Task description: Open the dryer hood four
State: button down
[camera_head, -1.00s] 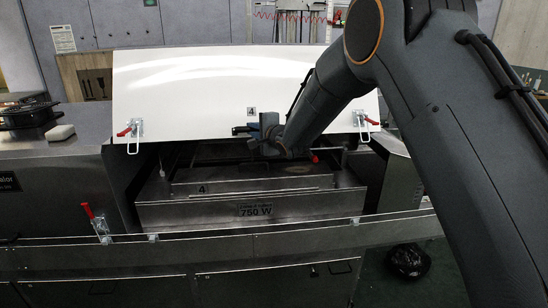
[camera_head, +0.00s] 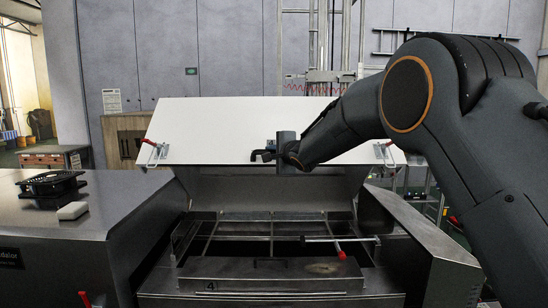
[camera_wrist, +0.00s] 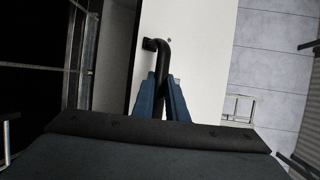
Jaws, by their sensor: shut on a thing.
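The white dryer hood (camera_head: 205,125) stands raised and tilted above the open dryer body, which carries a "4" on its front (camera_head: 210,286). A black handle (camera_head: 262,155) sticks out from the hood; it also shows in the wrist view (camera_wrist: 161,58) as a bent bar against the white panel. My gripper (camera_wrist: 161,92) has its two blue fingers closed on this handle. In the head view my gripper (camera_head: 285,153) is at the hood's lower middle, partly hidden by my wrist. Red-tipped latches hang at the hood's left (camera_head: 157,150) and right (camera_head: 383,150) lower corners.
Below the hood is an open metal frame (camera_head: 265,225) with a red-ended rod (camera_head: 340,250). A steel housing (camera_head: 90,225) at left bears a black fixture (camera_head: 50,183) and a white block (camera_head: 72,211). A slanted metal panel (camera_head: 415,235) stands at right.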

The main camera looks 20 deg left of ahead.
jog(key=shift+s+a+f, duration=0.1)
jog(key=shift+f, duration=0.1)
jog(key=c, duration=2)
grip_release()
jog(key=shift+c, duration=0.2)
jog(key=b+v, duration=0.3)
jog(key=v, duration=0.5)
jog(key=shift+r, duration=0.15)
